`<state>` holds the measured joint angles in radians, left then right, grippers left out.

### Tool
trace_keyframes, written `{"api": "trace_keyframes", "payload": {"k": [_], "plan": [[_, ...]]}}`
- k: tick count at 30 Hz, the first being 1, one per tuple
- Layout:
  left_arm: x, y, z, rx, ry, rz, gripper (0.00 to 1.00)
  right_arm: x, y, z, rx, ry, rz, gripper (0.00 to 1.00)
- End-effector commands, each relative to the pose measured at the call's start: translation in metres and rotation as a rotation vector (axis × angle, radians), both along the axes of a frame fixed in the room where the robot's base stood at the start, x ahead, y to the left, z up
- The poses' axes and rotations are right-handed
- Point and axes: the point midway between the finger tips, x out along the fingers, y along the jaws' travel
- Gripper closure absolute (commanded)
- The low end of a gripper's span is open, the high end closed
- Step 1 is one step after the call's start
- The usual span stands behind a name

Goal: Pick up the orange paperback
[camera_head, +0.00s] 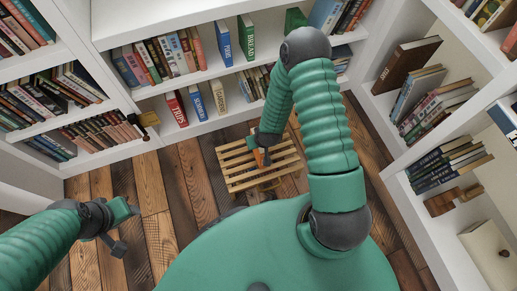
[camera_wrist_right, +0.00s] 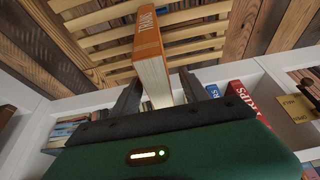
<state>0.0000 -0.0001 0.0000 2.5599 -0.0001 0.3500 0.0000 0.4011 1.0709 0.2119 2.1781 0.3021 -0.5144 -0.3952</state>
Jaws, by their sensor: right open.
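The orange paperback (camera_wrist_right: 150,38) stands upright on its edge in the right wrist view, its orange spine and pale page edges facing the camera. In the head view only a small orange part of it (camera_head: 259,158) shows beside my right gripper, over the slatted wooden stool (camera_head: 240,178). My right gripper (camera_wrist_right: 161,88) is open, with one finger on each side of the book's near end. Whether a finger touches the book I cannot tell. My left gripper (camera_head: 122,228) is open and empty, above the floor at the left.
White bookshelves (camera_head: 215,72) line the back, left and right sides. A green book (camera_head: 246,37) and several others stand on the back shelves. A brown book (camera_head: 408,64) leans on the right shelf. The plank floor (camera_head: 185,190) is clear left of the stool.

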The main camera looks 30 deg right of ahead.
Motion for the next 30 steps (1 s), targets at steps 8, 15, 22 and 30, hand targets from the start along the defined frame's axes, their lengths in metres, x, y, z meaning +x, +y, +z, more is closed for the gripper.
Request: {"api": "trace_keyframes", "payload": {"k": [8,15,22,30], "plan": [[0.0000,0.0000,-0.0003,0.000,0.000,0.000,0.50,0.0000,-0.0005,-0.0022,0.000,0.000,0.000,0.47],[-0.0001,0.0000,-0.0003,0.000,0.000,0.000,0.50,-0.0002,-0.0004,-0.0022,0.000,0.000,0.000,0.66],[-0.0001,0.0000,-0.0003,0.000,0.000,0.000,0.50,-0.0002,-0.0004,-0.0022,0.000,0.000,0.000,0.96],[0.0000,0.0000,-0.0003,0.000,0.000,0.000,0.50,-0.0002,-0.0004,-0.0022,0.000,0.000,0.000,1.00]]}}
